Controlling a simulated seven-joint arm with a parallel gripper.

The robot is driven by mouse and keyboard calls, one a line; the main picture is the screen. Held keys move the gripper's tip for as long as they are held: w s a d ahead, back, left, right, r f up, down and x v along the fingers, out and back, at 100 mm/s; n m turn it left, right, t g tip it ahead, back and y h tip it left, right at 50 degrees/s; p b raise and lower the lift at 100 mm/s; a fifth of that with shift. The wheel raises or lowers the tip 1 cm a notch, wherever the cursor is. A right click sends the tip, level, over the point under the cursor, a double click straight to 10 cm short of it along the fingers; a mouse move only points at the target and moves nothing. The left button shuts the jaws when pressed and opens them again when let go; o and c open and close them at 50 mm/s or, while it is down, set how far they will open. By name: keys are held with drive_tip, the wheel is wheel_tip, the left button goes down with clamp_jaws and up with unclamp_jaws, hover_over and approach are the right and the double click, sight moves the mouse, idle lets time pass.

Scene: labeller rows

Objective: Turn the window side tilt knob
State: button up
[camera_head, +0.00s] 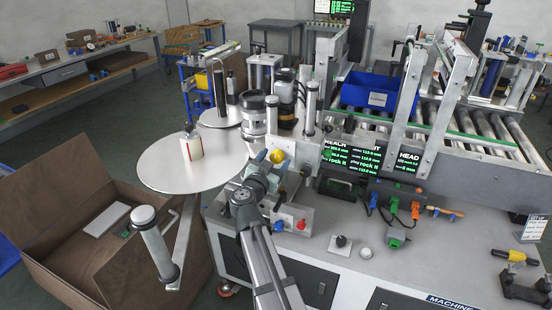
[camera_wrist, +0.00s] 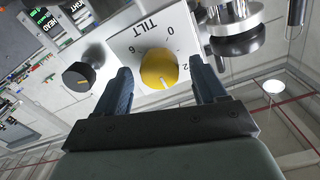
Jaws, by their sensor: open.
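The tilt knob (camera_wrist: 158,66) is a yellow round knob on a white plate marked TILT, with the figures 6, 0 and 2 showing around it. A dark pointer mark on it points toward the bottom of the wrist view. In the head view the yellow knob (camera_head: 277,156) shows just beyond the end of my arm. My gripper (camera_wrist: 161,82) is open, with one dark finger on each side of the knob. Whether either finger touches it I cannot tell. In the head view my gripper (camera_head: 262,165) is partly hidden by my own wrist.
A black knob (camera_wrist: 78,76) sits left of the TILT plate in the wrist view. Metal cylinders (camera_wrist: 234,22) stand close on the right. In the head view, a round disc (camera_head: 150,165) lies left, green-lettered screens (camera_head: 365,160) right, and a red knob (camera_head: 301,225) below.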

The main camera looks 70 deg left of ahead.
drive_tip(key=shift+x, duration=0.85)
drive_tip(key=shift+c, duration=0.4)
drive_tip(key=c, duration=1)
